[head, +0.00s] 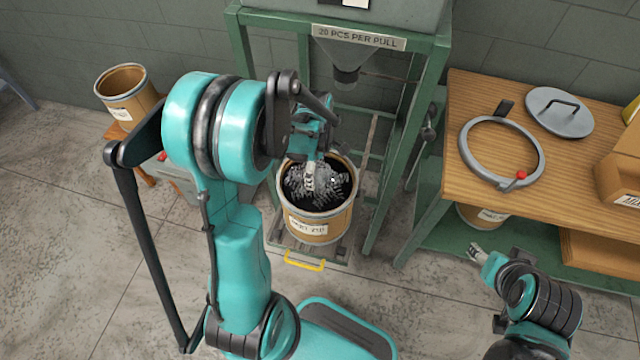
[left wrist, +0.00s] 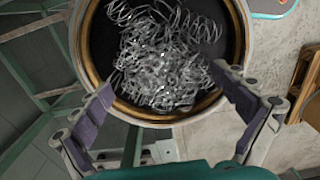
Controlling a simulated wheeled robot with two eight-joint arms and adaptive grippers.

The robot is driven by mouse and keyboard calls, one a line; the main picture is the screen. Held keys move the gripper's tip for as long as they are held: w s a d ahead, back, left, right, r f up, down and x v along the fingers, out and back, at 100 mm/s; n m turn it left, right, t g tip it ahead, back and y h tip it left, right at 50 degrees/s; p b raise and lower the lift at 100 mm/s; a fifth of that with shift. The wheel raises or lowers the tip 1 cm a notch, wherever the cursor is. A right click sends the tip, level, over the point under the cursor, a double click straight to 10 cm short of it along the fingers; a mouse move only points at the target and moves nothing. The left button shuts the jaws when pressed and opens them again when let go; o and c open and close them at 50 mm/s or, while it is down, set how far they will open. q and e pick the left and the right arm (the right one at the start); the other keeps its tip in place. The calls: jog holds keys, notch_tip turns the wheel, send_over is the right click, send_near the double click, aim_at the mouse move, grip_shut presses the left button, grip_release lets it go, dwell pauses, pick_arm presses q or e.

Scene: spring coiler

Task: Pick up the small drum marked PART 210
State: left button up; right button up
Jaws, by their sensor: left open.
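A small tan drum (head: 318,229) with a metal rim stands on a low platform under the hopper, filled with loose coiled springs (head: 318,185). Its front label is too small to read surely. My left gripper (head: 309,180) is over the drum's mouth. In the left wrist view the gripper (left wrist: 165,85) is open, its two fingers spread over opposite sides of the drum's rim (left wrist: 245,45), with springs (left wrist: 165,60) between them. Whether the fingers touch the drum is unclear. My right gripper (head: 477,253) is low at the right, apart from the drum; its jaw state is unclear.
The hopper's green frame (head: 243,50) stands around the drum, with its spout (head: 346,76) above. Another drum (head: 128,95) sits on a stool at the left. A workbench (head: 465,100) at the right holds a clamp ring (head: 467,160) and lid (head: 558,112); another drum (head: 482,215) is beneath.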

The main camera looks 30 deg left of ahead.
pick_arm(q)
notch_tip(320, 180, down, 7)
jog(key=b, duration=0.3)
jog(key=shift+f, duration=0.2)
jog(key=shift+d, duration=0.15)
jog(key=shift+c, duration=0.4)
jog(key=shift+s+r, duration=0.1)
jog(key=c, duration=1.9)
jog(key=shift+r, duration=0.1)
